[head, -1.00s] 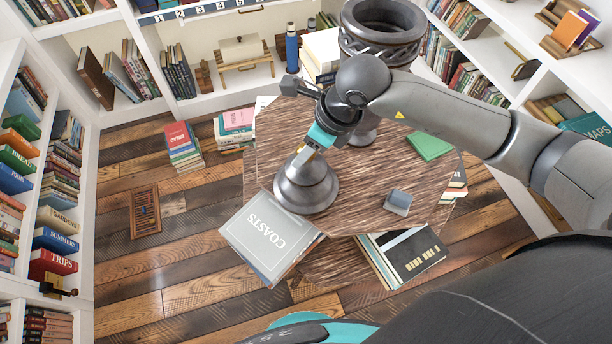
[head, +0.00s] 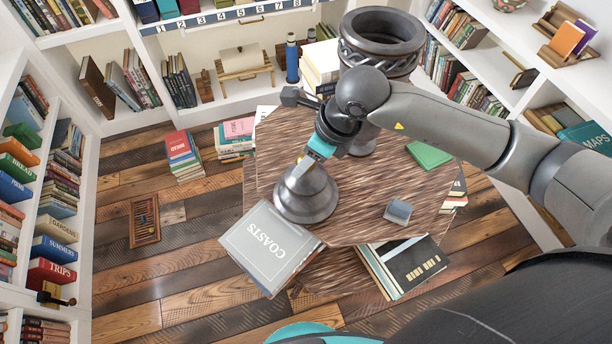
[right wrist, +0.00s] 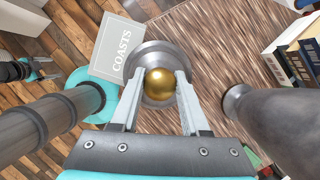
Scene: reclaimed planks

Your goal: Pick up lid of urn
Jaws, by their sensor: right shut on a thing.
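The urn lid (head: 307,197) is a dark grey metal dome with a wide rim and a round gold knob (right wrist: 160,87). It appears upright at the left part of the wood-grain table, beside the COASTS book; I cannot make out a gap under it. My right gripper (head: 305,162) comes down on it from above and is shut on the knob, with one finger on each side in the right wrist view (right wrist: 160,76). The urn (head: 382,40), dark grey with a braided band and open top, stands behind my right arm, its lower part partly hidden. My left gripper does not show clearly.
The table (head: 350,215) also holds a green book (head: 429,155) and a small grey-blue block (head: 398,210). The COASTS book (head: 265,245) lies at its lower left edge, and a dark book (head: 410,262) lies at the front. Bookshelves surround the floor; a small abacus-like frame (head: 145,220) lies at left.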

